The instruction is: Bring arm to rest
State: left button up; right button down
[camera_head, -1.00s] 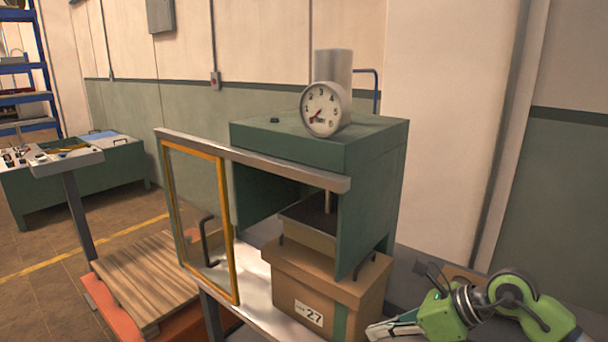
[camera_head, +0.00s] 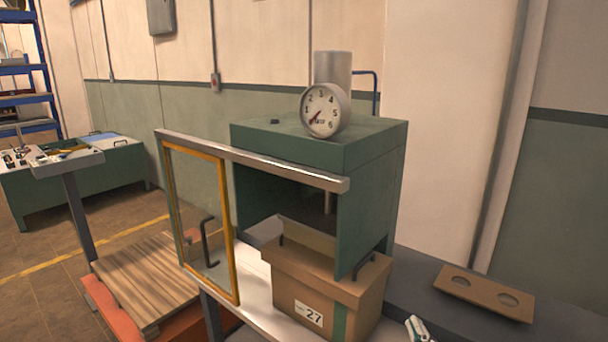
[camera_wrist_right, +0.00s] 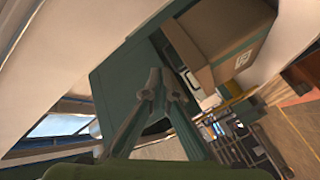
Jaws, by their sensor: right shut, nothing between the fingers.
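My right gripper (camera_head: 418,328) shows only as a small pale tip at the bottom edge of the head view, right of the carton. In the right wrist view its two fingers (camera_wrist_right: 160,78) meet near their tips, shut and empty. The rest of my right arm is out of the head view. My left gripper is in neither view. The green vacuum chamber (camera_head: 372,172) has a round gauge (camera_head: 325,110) on top. Its glass door (camera_head: 197,222) with a yellow frame stands at the left, away from the open front.
A brown carton (camera_head: 345,297) marked 27 stands at the chamber's front on the bench. A brown plate with two holes (camera_head: 484,293) lies on the dark bench top (camera_head: 425,285) at right. A wooden pallet (camera_head: 148,278) is on the left, with a tray stand (camera_head: 70,160) behind it.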

jog(key=s+d+f+m+g+h, duration=0.15)
jog(key=s+f+m+g, duration=0.5)
jog(key=s+f, duration=0.7)
jog(key=s+a+f+m+g+y, duration=0.1)
jog(key=s+f+g, duration=0.35)
jog(key=s, duration=0.25)
jog(key=s+a+f+g+y, duration=0.1)
jog(key=s+a+f+g, duration=0.15)
jog(key=s+f, duration=0.35)
notch_tip(320, 180, down, 24)
jog(key=s+r+g, duration=0.1)
jog(key=s+g, duration=0.1)
jog(key=s+d+f, duration=0.2)
jog(key=s+f, duration=0.6)
jog(key=f, duration=0.1)
jog(key=s+d+f, duration=0.1)
jog(key=s+f, duration=0.8)
jog(key=shift+s+d+g, duration=0.3)
jog(key=shift+d+g, duration=0.05)
jog(key=shift+d, duration=0.05)
